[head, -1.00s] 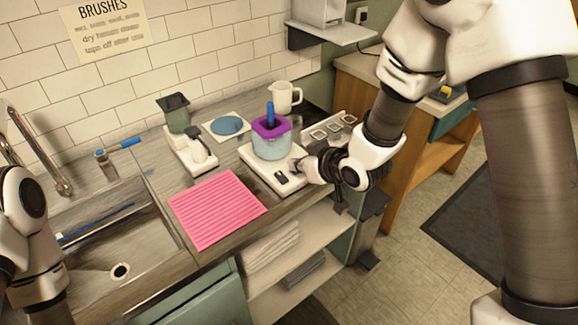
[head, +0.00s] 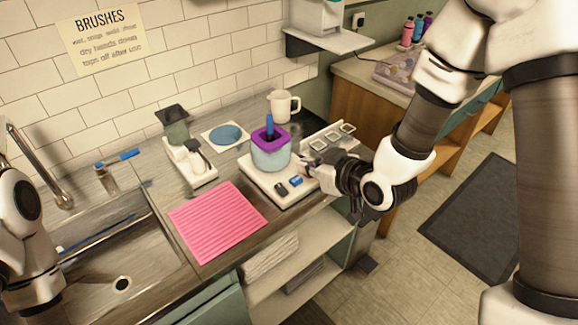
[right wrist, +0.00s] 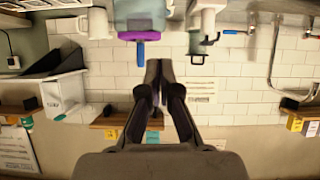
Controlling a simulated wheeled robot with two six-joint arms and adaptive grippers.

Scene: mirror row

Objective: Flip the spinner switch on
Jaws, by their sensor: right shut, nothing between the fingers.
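The spinner is a white base (head: 262,187) on the counter. It carries a clear tub (head: 270,156) with a purple rim and a blue handle (head: 269,124) standing up in it. On the base's front are a black control (head: 281,188) and a small blue control (head: 296,181); I cannot tell their settings. My right gripper (head: 306,170) is shut and empty, just right of the blue control. Whether it touches the base is unclear. In the right wrist view, my closed fingers (right wrist: 159,66) point toward the upside-down tub (right wrist: 141,12). My left gripper is out of view.
A pink ribbed mat (head: 217,220) lies left of the spinner. Behind are a blue disc on a white tile (head: 226,134), a white mug (head: 284,106) and a dispenser on a white base (head: 193,162). A tray with square slots (head: 328,137) stands close to my right gripper. The sink (head: 115,260) is at left.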

